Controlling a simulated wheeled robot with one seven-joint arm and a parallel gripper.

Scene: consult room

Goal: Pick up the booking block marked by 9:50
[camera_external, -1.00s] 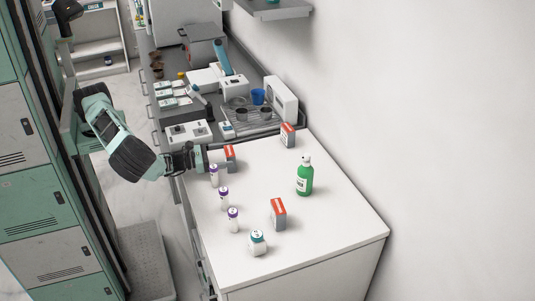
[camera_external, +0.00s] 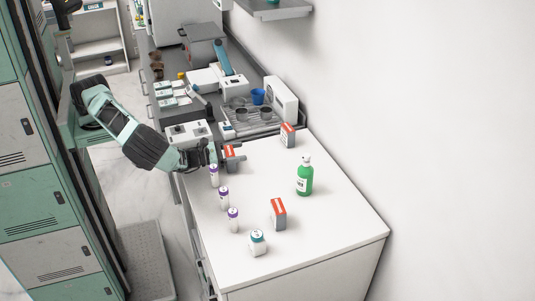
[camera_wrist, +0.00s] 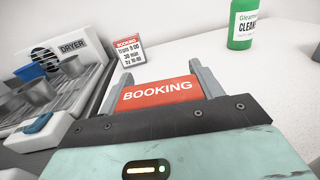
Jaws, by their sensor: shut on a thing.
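My gripper (camera_external: 234,155) is shut on a red-topped grey booking block (camera_external: 228,152) near the counter's far left corner. In the wrist view the block's red top (camera_wrist: 158,92) reads BOOKING between the two fingers; its face with the times is hidden. A second booking block (camera_external: 288,135) stands near the counter's back edge; in the wrist view its face (camera_wrist: 130,51) has small print that seems to read from 9:00, 30 min, by 10:40. A third booking block (camera_external: 278,214) stands nearer the front; its print is too small to read.
A green cleaner bottle (camera_external: 304,179) stands right of the middle. Purple-capped vials (camera_external: 214,176) line the left edge, one close to my gripper. A teal-capped jar (camera_external: 258,243) stands in front. A dryer and rack with cups (camera_external: 250,118) lie beyond the counter. The counter's middle is clear.

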